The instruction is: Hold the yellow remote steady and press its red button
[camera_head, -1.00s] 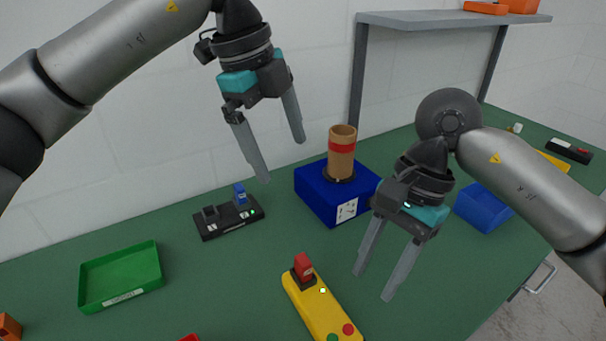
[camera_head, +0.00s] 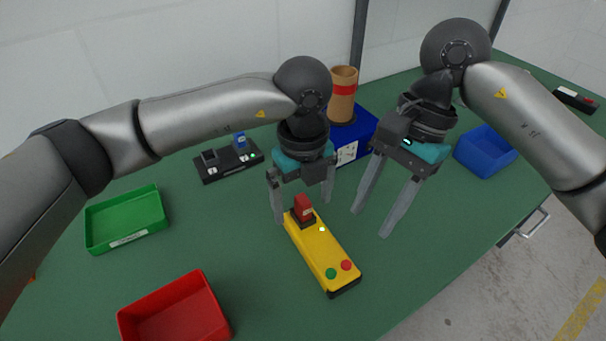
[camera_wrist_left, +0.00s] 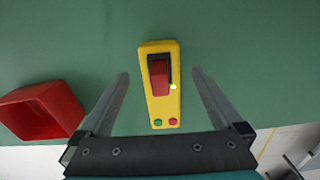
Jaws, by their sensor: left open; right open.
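The yellow remote (camera_head: 318,249) lies on the green table, with a red block-like piece (camera_head: 303,208) in a dark socket at its far end. A green button (camera_head: 331,273) and the red button (camera_head: 346,265) sit at its near end. The remote also shows in the left wrist view (camera_wrist_left: 161,104), between the fingers and apart from both. My left gripper (camera_head: 304,212) is open above the remote's far end, one finger on either side of it; it also shows in the left wrist view (camera_wrist_left: 160,80). My right gripper (camera_head: 368,224) is open and empty, to the right of the remote.
A red tray (camera_head: 222,318) stands at the front left and a green tray (camera_head: 92,240) at the left. A black device (camera_head: 215,173) and a blue box (camera_head: 364,130) with a brown cylinder (camera_head: 343,85) stand behind. A blue tray (camera_head: 485,168) is at the right.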

